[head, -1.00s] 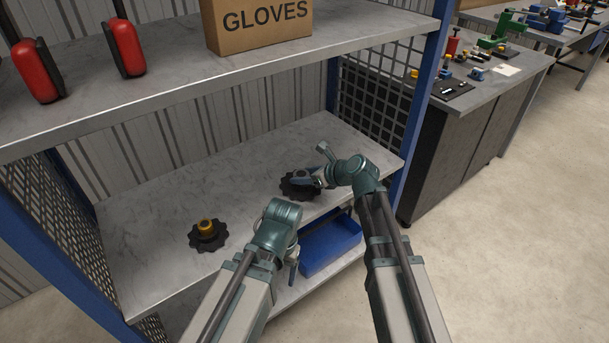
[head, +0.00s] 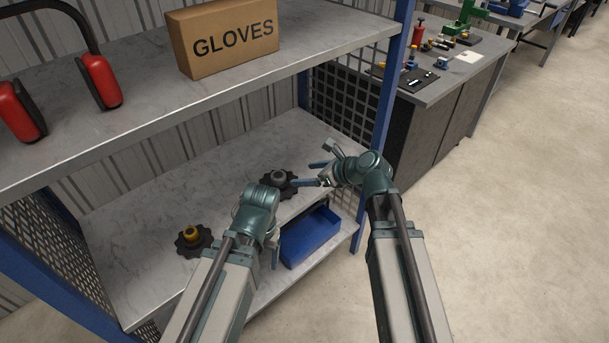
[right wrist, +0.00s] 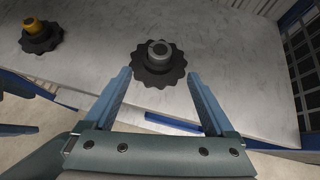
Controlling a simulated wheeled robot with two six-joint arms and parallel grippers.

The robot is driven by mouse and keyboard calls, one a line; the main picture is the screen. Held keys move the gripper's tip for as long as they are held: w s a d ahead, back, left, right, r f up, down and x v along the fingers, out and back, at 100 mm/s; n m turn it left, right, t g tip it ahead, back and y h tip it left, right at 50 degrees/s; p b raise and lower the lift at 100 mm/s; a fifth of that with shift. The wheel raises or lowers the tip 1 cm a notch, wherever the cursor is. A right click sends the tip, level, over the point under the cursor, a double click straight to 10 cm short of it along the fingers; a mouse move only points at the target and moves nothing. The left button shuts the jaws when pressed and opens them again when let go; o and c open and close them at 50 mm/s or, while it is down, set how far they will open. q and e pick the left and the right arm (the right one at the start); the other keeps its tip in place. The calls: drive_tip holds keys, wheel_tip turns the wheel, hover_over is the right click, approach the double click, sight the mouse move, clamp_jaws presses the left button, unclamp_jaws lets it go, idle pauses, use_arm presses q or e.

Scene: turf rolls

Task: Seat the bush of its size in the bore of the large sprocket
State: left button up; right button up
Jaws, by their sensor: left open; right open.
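A dark toothed sprocket (head: 292,185) lies on the middle shelf with a grey bush (head: 278,176) upright at its centre. In the right wrist view this sprocket (right wrist: 140,77) and grey bush (right wrist: 158,50) are just beyond my fingertips. A second dark sprocket (head: 181,247) with a brass-yellow bush (head: 191,233) at its centre lies further left. The grey one's sprocket looks slightly larger. How deep either bush sits is unclear. My right gripper (head: 308,173) is open, empty, and beside the grey bush's sprocket. My left gripper (head: 275,256) is mostly hidden by its arm near the shelf's front edge.
A blue bin (head: 311,238) stands on the lower shelf. The upper shelf holds a GLOVES box (head: 222,38) and red ear defenders (head: 100,82). A blue post (head: 385,100) and mesh side bound the right. The shelf between the sprockets is largely clear.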

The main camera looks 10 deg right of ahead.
drive_tip(key=s+a+f+n+g+h, duration=0.2)
drive_tip(key=s+a+f+n+g, duration=0.1)
drive_tip(key=s+n, duration=0.3)
drive_tip(key=s+a+f+n+g+h, duration=0.15)
drive_tip(key=s+f+n, duration=0.25)
drive_tip(key=n, duration=0.4)
drive_tip(key=s+d+f+n+g+h, duration=0.1)
drive_tip(key=s+n+h, duration=0.2)
drive_tip(key=n, duration=0.5)
drive_tip(key=s+d+f+n+g+h, duration=0.1)
drive_tip(key=s+n+g+h, duration=0.1)
drive_tip(key=s+n, duration=0.4)
drive_tip(key=shift+s+d+f+n+h, duration=0.25)
drive_tip(key=shift+n+h, duration=0.3)
drive_tip(key=shift+n, duration=0.65)
drive_tip(key=shift+a, duration=0.1)
wheel_tip(320, 180, up, 13)
drive_tip(key=p, duration=1.2)
drive_tip(key=shift+p, duration=0.4)
drive_tip(key=shift+f, duration=0.1)
